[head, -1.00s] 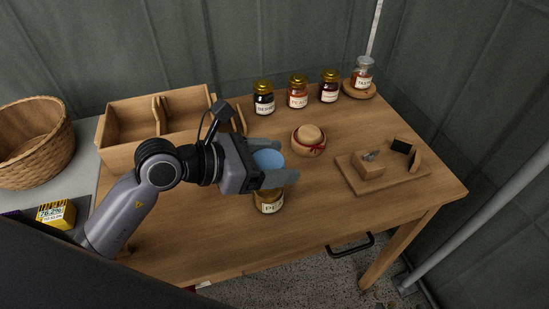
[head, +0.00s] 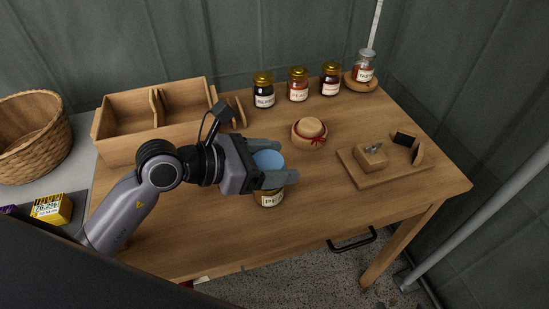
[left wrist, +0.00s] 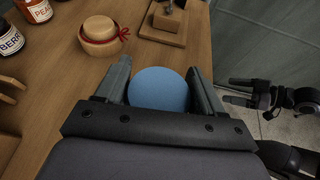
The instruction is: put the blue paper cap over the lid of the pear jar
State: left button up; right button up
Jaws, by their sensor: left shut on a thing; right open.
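My left gripper (head: 288,162) is shut on the blue paper cap (head: 268,158), holding it between its two fingers. In the left wrist view the cap (left wrist: 159,90) shows as a round blue dome between the fingers. The pear jar (head: 271,199) stands upright on the table directly below, its label partly readable as "PE". The fingers and cap hide most of its lid, so I cannot tell whether the cap touches it. My right gripper (left wrist: 229,91) shows at the right of the left wrist view, open and empty, away from the table.
Labelled jars (head: 298,86) line the back. A wooden stamp board (head: 390,178) is at right, a divided wooden crate (head: 130,150) at left. The front table area is clear.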

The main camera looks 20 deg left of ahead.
pick_arm(q)
jog(key=shift+f+b, duration=0.6)
jog(key=shift+f, duration=0.3)
jog(key=o, duration=1.1)
